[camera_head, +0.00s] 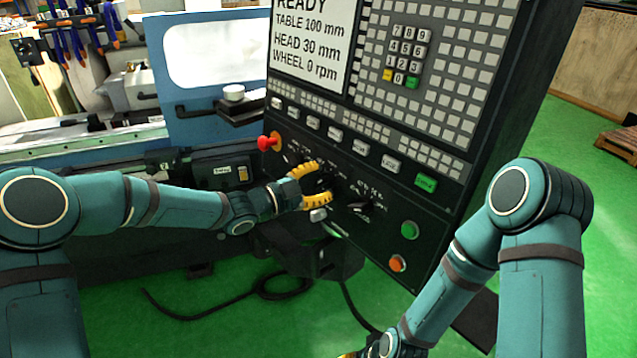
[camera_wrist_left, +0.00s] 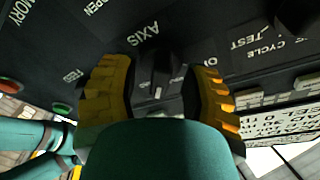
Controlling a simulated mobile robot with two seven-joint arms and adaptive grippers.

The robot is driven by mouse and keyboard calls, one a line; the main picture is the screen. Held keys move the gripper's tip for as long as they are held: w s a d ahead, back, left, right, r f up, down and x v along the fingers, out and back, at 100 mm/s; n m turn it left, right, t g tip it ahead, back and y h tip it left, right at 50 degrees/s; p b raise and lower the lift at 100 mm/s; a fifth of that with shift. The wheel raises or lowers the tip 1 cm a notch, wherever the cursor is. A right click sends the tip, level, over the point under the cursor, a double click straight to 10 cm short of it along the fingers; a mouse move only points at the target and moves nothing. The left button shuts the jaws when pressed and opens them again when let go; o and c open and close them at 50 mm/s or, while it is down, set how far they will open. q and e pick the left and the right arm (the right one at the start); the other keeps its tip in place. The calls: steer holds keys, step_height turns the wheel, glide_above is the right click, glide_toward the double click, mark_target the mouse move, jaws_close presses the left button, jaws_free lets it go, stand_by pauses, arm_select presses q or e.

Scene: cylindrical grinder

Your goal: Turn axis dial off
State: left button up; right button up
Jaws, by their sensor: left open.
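The axis dial (camera_wrist_left: 163,68) is a dark knob on the black control panel, beside the white AXIS label (camera_wrist_left: 145,34) in the left wrist view. My left gripper (camera_wrist_left: 160,92) has its yellow fingers apart, one on each side of the dial. I cannot tell whether they touch it. In the head view my left gripper (camera_head: 314,187) is at the panel's lower part and hides the dial. Only a yellow bit of my right gripper (camera_head: 348,354) shows at the bottom edge; its fingers are out of frame.
Another dial (camera_head: 362,208) sits right of my left gripper. A red emergency button (camera_head: 268,142) is to its left. A green button (camera_head: 410,230) and an orange button (camera_head: 398,263) are lower right. The screen (camera_head: 312,40) reads READY. A cable (camera_head: 285,290) lies on the green floor.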

arm_select(q)
jaws_close()
steer(key=shift+n, duration=0.3)
steer(key=n+t+b, duration=0.1)
steer(key=n, duration=0.2)
steer(key=n+t+y+b, duration=0.1)
steer(key=n, duration=0.4)
steer(key=shift+n, duration=0.3)
steer(key=n, duration=0.2)
steer(key=n+t+y, duration=0.1)
steer(key=n, duration=0.2)
steer(key=shift+t+b, duration=0.3)
steer(key=shift+r+n+y, duration=0.1)
steer(key=shift+n+y, duration=0.4)
steer(key=shift+n, duration=1.7)
steer(key=shift+n+t, duration=0.3)
